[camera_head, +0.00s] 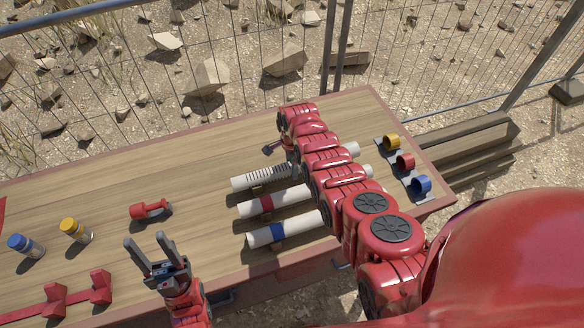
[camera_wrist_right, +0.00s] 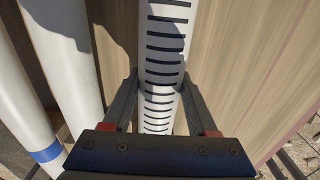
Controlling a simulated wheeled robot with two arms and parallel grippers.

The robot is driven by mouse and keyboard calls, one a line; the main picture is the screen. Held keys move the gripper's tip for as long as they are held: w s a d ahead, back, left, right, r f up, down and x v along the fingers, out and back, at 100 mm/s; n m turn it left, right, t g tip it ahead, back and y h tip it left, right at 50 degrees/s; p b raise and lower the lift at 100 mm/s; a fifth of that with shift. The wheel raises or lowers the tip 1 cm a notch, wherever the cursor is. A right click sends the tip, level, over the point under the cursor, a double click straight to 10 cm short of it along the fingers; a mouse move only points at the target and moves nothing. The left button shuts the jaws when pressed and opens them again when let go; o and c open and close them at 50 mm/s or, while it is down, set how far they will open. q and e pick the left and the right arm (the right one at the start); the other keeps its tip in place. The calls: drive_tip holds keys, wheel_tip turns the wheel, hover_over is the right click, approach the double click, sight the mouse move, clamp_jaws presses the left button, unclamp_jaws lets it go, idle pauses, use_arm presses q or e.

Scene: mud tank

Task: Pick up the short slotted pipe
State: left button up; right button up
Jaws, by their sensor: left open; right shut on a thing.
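The slotted pipe (camera_head: 262,177) is white with dark slots and lies at the back of three pipes on the table. My right arm hides its middle in the head view. In the right wrist view the slotted pipe (camera_wrist_right: 165,45) runs between the fingers of my right gripper (camera_wrist_right: 160,108), which is shut on it. The head view does not show these fingers clearly, as the arm covers them. My left gripper (camera_head: 146,239) is open and empty above the table's front left part.
A red-banded pipe (camera_head: 283,200) and a blue-banded pipe (camera_head: 262,235) lie in front. Yellow, red and blue rings (camera_head: 404,162) stand at right. A red tool (camera_head: 150,209), blue jar (camera_head: 25,246) and yellow jar (camera_head: 76,230) are at left. Wire fence (camera_head: 230,60) stands behind the table.

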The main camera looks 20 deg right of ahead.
clamp_jaws()
drive_tip(key=shift+w+r, duration=0.15)
drive_tip(key=shift+r, duration=0.05)
